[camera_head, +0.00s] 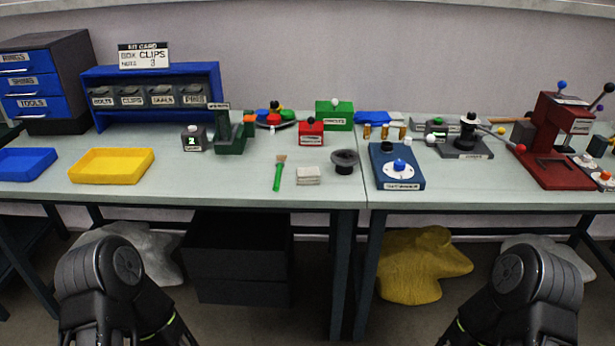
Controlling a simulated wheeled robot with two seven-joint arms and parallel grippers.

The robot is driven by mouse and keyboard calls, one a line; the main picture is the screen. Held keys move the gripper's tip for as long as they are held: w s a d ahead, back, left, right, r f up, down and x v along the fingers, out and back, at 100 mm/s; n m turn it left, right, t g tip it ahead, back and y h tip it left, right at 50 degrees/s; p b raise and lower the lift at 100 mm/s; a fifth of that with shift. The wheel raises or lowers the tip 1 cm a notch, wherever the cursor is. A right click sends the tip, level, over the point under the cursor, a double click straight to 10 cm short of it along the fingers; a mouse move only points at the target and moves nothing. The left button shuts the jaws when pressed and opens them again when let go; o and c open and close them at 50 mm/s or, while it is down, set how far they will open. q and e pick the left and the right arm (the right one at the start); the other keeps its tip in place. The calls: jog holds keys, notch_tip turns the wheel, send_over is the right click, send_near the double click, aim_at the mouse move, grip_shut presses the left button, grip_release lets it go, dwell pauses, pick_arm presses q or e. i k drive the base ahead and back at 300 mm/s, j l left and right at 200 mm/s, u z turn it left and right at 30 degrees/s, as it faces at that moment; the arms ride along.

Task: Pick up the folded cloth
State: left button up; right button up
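A small off-white folded cloth (308,175) lies flat on the front part of the light workbench, just left of the joint between two tables. A green-handled brush (279,174) lies to its left and a dark round bowl-like piece (345,160) stands to its right. Both my arms show only as dark links at the bottom left and bottom right, well in front of the bench and apart from the cloth. Neither gripper's fingers can be seen.
A yellow tray (112,166) and a blue tray (24,163) lie at the left. A blue device with a dial (397,167) stands right of the cloth. A red press (553,150) stands far right. The bench top in front of the yellow tray and left of the brush is clear.

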aim_at(305, 176)
jog(key=i+l+z, duration=0.1)
jog(key=i+z, duration=0.15)
jog(key=i, duration=0.15)
jog(key=i+z, duration=0.25)
jog(key=i, duration=0.2)
